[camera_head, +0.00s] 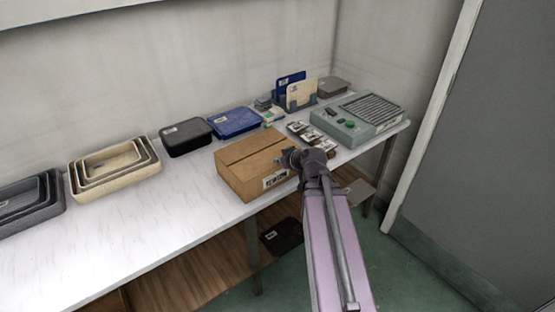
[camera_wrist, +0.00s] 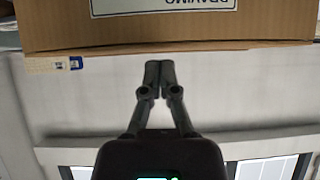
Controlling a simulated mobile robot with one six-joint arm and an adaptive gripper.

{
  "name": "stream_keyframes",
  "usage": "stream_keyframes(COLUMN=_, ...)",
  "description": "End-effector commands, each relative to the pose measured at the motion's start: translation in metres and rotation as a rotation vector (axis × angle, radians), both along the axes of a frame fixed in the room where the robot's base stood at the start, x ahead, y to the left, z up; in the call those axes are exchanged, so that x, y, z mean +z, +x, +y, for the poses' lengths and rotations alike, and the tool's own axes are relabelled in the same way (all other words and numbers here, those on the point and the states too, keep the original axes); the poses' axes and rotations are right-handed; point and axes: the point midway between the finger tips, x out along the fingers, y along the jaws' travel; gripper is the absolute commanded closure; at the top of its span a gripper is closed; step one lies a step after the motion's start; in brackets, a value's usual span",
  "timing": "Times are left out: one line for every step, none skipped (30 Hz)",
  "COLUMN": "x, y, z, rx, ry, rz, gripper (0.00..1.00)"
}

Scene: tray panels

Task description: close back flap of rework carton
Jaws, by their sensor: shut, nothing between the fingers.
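The rework carton (camera_head: 236,180), a brown cardboard box, stands on the white table with a white label on its right front side. Its top looks flat with a seam across it; I cannot tell whether the back flap lies fully down. My gripper (camera_head: 287,158) is at the carton's right top edge and hides part of it. In the wrist view the carton (camera_wrist: 130,32) fills the top with part of its label, and my gripper (camera_wrist: 158,68) has its fingertips together, empty, just below the carton's edge in the picture. I cannot tell whether they touch it.
A black box (camera_head: 186,138) and a blue tray (camera_head: 235,122) stand behind the carton. Nested beige trays (camera_head: 115,165) are to the left. Small dark items (camera_head: 312,135) and a green-grey device (camera_head: 352,120) are to the right. The table front left is clear.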

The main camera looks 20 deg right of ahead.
Motion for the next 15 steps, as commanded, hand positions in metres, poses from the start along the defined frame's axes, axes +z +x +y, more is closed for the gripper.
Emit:
stream_keyframes(x=0.001, y=0.0, z=0.0, rx=0.0, ry=0.0, rz=0.001, gripper=1.0)
stream_keyframes(x=0.002, y=0.001, z=0.0, rx=0.0, ry=0.0, rz=0.001, gripper=1.0)
stream_keyframes(x=0.003, y=0.001, z=0.0, rx=0.001, ry=0.0, rz=0.003, gripper=1.0)
stream_keyframes(x=0.005, y=0.001, z=0.0, rx=0.001, ry=-0.001, rz=0.005, gripper=1.0)
stream_keyframes(x=0.006, y=0.002, z=0.0, rx=0.002, ry=0.0, rz=0.007, gripper=1.0)
stream_keyframes(x=0.009, y=0.003, z=0.001, rx=0.002, ry=-0.001, rz=0.011, gripper=1.0)
stream_keyframes(x=0.012, y=0.004, z=0.001, rx=0.002, ry=-0.002, rz=0.014, gripper=1.0)
stream_keyframes(x=0.015, y=0.004, z=0.001, rx=0.003, ry=-0.002, rz=0.018, gripper=1.0)
stream_keyframes(x=0.019, y=0.006, z=0.001, rx=0.005, ry=-0.004, rz=0.025, gripper=1.0)
stream_keyframes(x=0.022, y=0.007, z=0.002, rx=0.005, ry=-0.005, rz=0.031, gripper=1.0)
stream_keyframes(x=0.026, y=0.008, z=0.002, rx=0.006, ry=-0.006, rz=0.035, gripper=1.0)
stream_keyframes(x=0.032, y=0.01, z=0.002, rx=0.007, ry=-0.008, rz=0.043, gripper=1.0)
stream_keyframes(x=0.036, y=0.011, z=0.002, rx=0.007, ry=-0.009, rz=0.05, gripper=1.0)
stream_keyframes(x=0.04, y=0.013, z=0.002, rx=0.007, ry=-0.011, rz=0.058, gripper=1.0)
stream_keyframes(x=0.046, y=0.014, z=0.003, rx=0.009, ry=-0.012, rz=0.068, gripper=1.0)
